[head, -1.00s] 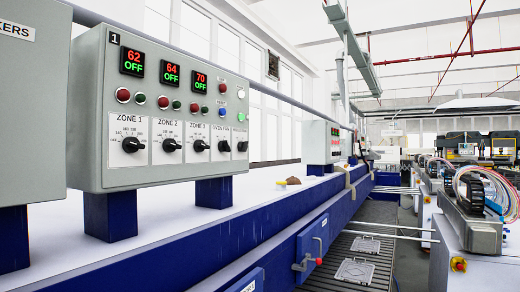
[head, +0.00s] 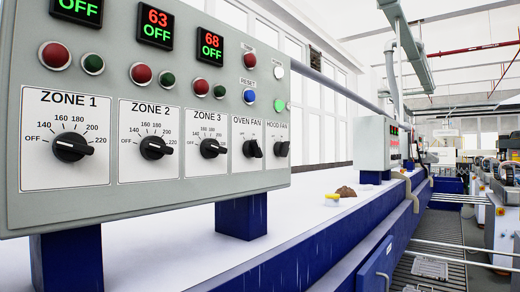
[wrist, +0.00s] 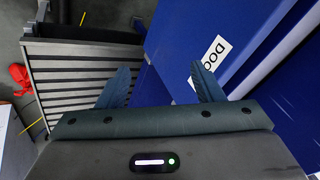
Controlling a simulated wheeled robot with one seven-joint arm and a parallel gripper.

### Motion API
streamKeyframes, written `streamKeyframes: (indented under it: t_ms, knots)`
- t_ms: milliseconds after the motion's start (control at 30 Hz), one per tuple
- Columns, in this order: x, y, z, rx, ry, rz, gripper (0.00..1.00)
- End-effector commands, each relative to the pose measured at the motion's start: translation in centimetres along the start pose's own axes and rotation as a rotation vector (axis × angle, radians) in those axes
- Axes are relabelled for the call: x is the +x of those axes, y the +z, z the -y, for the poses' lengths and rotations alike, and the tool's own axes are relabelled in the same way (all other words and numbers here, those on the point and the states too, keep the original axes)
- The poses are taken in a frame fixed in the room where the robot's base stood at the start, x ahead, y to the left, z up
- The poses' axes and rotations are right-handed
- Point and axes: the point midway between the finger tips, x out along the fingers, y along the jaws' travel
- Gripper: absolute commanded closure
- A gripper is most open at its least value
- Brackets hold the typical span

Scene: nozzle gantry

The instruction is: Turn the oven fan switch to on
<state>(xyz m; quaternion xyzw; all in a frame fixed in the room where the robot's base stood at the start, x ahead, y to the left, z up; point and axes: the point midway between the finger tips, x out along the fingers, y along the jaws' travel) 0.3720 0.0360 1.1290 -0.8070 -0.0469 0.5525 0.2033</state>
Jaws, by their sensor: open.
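The oven fan switch (head: 252,149) is a black rotary knob on a white plate labelled OVEN FAN, on the grey control panel (head: 120,218). It sits between the ZONE 3 knob (head: 211,148) and the HOOD FAN knob (head: 282,149). Its exact setting is too small to read. My gripper (wrist: 160,85) shows only in the wrist view, with its two fingers apart and nothing between them. It points down past a blue cabinet face and a slatted grate, away from the panel.
The panel stands on blue posts (head: 241,217) above a white surface (head: 180,265) along a blue beam. A yellow item and a brown lump (head: 345,192) lie on that surface. A second panel (head: 377,145) stands farther back. A grated aisle (head: 430,269) runs at right.

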Motion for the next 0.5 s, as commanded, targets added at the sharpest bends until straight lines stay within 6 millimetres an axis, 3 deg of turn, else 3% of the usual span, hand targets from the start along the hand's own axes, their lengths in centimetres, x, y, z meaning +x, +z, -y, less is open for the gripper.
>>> streamKeyframes:
  t_ms: [33, 100, 167, 300, 500]
  knots:
    - [-2.0, -2.7, 2.0, 0.039, -0.083, -0.037, 0.39]
    - [-5.0, -6.0, 4.8, 0.082, -0.211, -0.084, 0.39]
    - [-7.9, -8.8, 7.1, 0.106, -0.323, -0.128, 0.39]
    - [-15.6, -14.4, 11.8, 0.118, -0.582, -0.234, 0.39]
    - [-25.5, -18.7, 15.8, 0.062, -0.861, -0.357, 0.39]
